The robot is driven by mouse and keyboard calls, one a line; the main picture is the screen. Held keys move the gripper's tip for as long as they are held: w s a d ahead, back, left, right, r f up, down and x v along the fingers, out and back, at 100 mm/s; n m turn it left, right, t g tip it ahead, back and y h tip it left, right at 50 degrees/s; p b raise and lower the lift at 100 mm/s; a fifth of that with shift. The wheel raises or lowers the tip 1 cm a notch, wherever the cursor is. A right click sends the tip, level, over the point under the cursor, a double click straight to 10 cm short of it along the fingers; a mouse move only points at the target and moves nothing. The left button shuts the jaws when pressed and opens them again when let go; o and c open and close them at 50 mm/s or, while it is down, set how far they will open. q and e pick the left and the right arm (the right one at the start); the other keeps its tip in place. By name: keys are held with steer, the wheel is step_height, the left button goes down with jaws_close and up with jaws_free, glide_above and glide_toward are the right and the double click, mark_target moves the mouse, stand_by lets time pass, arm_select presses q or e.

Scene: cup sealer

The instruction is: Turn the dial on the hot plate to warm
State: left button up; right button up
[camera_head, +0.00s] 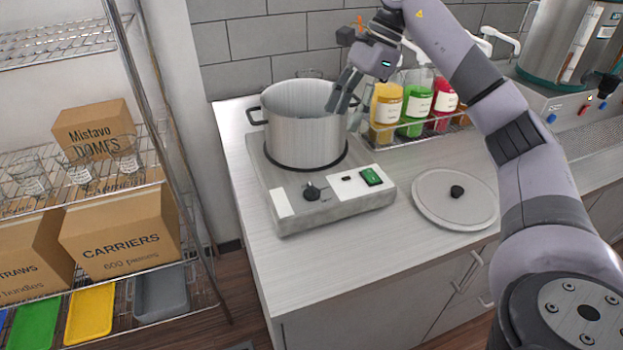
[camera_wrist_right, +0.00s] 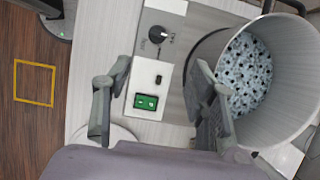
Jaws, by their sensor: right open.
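The hot plate (camera_head: 336,212) stands on the counter, with a black dial (camera_head: 312,192) at the middle of its front and a green switch (camera_head: 371,176) to the dial's right. The dial also shows in the right wrist view (camera_wrist_right: 158,35), above the green switch (camera_wrist_right: 146,102). A metal pot (camera_head: 303,140) sits on the hot plate; the right wrist view shows dark pearls (camera_wrist_right: 246,75) in it. My right gripper (camera_head: 343,92) is open and empty above the pot's right rim, apart from the dial. The dial's markings are too small to read. My left gripper is out of view.
A round lid (camera_head: 455,198) with a black knob lies on the counter right of the hot plate. A rack of yellow, green (camera_head: 415,105) and red bottles stands behind. A wire shelf with boxes (camera_head: 120,232) is at the left. The counter's front left is clear.

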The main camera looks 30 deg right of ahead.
mark_target(313, 187)
steer(key=p+x, duration=0.1)
steer(key=x, duration=0.4)
steer(key=p+x, duration=0.1)
steer(key=x, duration=0.5)
steer(key=p+x, duration=0.1)
steer(key=x, duration=0.5)
steer(key=shift+s+d+f, duration=0.1)
steer(key=shift+s+f, duration=0.05)
steer(key=shift+s, duration=0.1)
steer(key=c, duration=1.1)
steer(key=shift+c, duration=0.2)
